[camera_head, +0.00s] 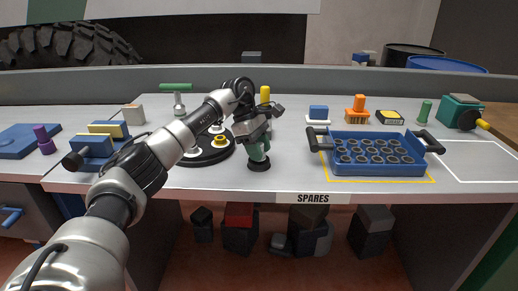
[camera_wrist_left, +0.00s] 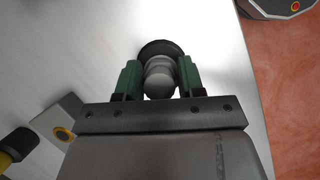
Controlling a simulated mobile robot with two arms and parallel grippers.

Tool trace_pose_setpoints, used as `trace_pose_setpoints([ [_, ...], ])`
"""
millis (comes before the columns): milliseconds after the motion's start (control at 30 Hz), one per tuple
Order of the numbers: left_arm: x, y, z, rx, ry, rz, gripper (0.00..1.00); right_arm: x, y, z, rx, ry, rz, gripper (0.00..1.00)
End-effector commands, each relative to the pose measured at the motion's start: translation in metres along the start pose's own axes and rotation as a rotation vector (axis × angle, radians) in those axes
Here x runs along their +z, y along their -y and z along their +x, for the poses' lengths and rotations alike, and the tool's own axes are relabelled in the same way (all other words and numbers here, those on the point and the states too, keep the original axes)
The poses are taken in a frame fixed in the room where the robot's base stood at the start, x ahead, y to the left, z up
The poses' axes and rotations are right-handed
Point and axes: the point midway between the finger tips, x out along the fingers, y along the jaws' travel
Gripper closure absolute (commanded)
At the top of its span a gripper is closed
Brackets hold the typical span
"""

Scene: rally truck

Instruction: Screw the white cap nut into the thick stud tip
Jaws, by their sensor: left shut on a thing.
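My left gripper (camera_head: 258,152) points down near the table's front edge, its green fingers shut on a pale rounded piece. In the left wrist view the fingers (camera_wrist_left: 159,80) sit on both sides of this domed grey-white piece (camera_wrist_left: 159,82), which looks like the white cap nut. A black round base (camera_head: 259,166) is directly below the fingers; its rim (camera_wrist_left: 160,46) also shows in the left wrist view. The stud tip and any thread contact are hidden. My right gripper is not in view.
A black round tray (camera_head: 208,159) with white and yellow pieces is just left of the gripper. A blue crate (camera_head: 375,169) with dark handles stands right. Blue blocks (camera_head: 92,147) lie left. The tabletop between gripper and crate is mostly clear. The front edge is close.

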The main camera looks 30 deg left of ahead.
Motion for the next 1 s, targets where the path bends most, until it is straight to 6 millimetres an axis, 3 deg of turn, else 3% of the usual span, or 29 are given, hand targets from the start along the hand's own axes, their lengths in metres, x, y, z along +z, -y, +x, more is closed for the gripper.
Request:
trace_pose_setpoints([
  [33, 0.000, 0.000, -0.001, 0.002, 0.000, 0.000, 0.60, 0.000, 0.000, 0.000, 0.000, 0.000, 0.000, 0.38],
  [133, 0.000, 0.000, -0.001, 0.002, 0.000, -0.001, 0.48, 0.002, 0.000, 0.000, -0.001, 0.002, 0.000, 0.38],
  [467, -0.001, 0.000, 0.000, 0.021, -0.002, -0.048, 0.48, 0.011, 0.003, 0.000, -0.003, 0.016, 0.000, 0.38],
  [1000, -0.001, 0.000, 0.000, 0.273, -0.002, -0.648, 0.48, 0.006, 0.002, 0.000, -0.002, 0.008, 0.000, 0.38],
])
